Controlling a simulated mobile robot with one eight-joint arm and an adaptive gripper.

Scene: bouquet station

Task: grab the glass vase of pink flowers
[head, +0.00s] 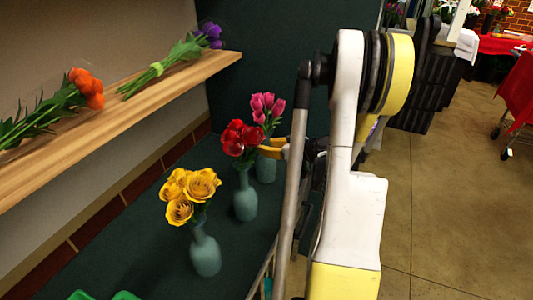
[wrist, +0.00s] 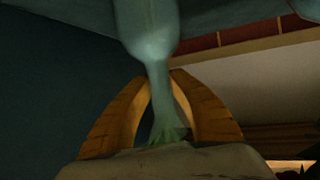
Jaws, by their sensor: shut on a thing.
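The glass vase of pink flowers (head: 266,171) stands upright at the far end of the dark green table, with its pink blooms (head: 267,106) above. My gripper (head: 272,149) reaches it from the right, with a yellow-orange finger at the vase's neck. In the wrist view the blue-green vase (wrist: 147,28) appears upside down, and the two orange fingers of my gripper (wrist: 161,76) are shut around its narrow neck. The red flowers in front and my arm hide part of the vase in the head view.
A vase of red flowers (head: 245,200) stands just in front of the pink one, and a vase of yellow flowers (head: 205,254) stands nearer. A wooden shelf (head: 130,113) at left holds orange flowers (head: 85,88) and purple flowers (head: 208,36). Green items (head: 100,296) lie at the bottom edge.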

